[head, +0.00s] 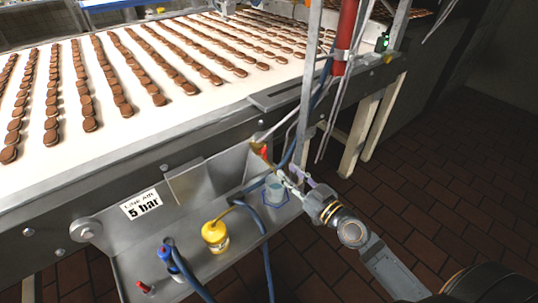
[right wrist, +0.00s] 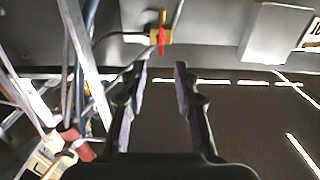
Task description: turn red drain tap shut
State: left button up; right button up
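The red drain tap (head: 264,153) sits on a brass fitting below the conveyor's side, at the inner end of the metal tray. In the right wrist view its red handle (right wrist: 161,41) points along the picture's vertical, with the brass body (right wrist: 161,34) behind it. My right gripper (head: 288,178) is just short of the tap, to its lower right in the head view. In the right wrist view the gripper (right wrist: 160,70) is open, its fingers apart and empty, with the tap beyond and between the tips. My left gripper is out of view.
A yellow-capped container (head: 215,236), a blue fitting (head: 170,257) with hoses and a red knob (head: 144,287) are further left. A metal post (head: 309,80) and cables stand close to the tap.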

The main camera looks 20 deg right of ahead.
aim_at(265, 152)
jog(key=x, duration=0.1)
jog(key=p+x, duration=0.1)
jog(key=x, duration=0.3)
jog(key=shift+a+r+p, duration=0.1)
jog(key=shift+r+p, duration=0.2)
jog(key=shift+p, duration=0.05)
jog(key=x, duration=0.4)
jog(key=shift+w+f+p, duration=0.1)
jog(key=shift+f+p, duration=0.15)
jog(key=shift+p, duration=0.15)
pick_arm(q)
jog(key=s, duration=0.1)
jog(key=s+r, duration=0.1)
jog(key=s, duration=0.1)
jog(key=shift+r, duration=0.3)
pick_arm(e)
jog(key=shift+w+a+f, duration=0.1)
jog(key=shift+w+a, duration=0.05)
jog(key=shift+w, duration=0.2)
grip_shut()
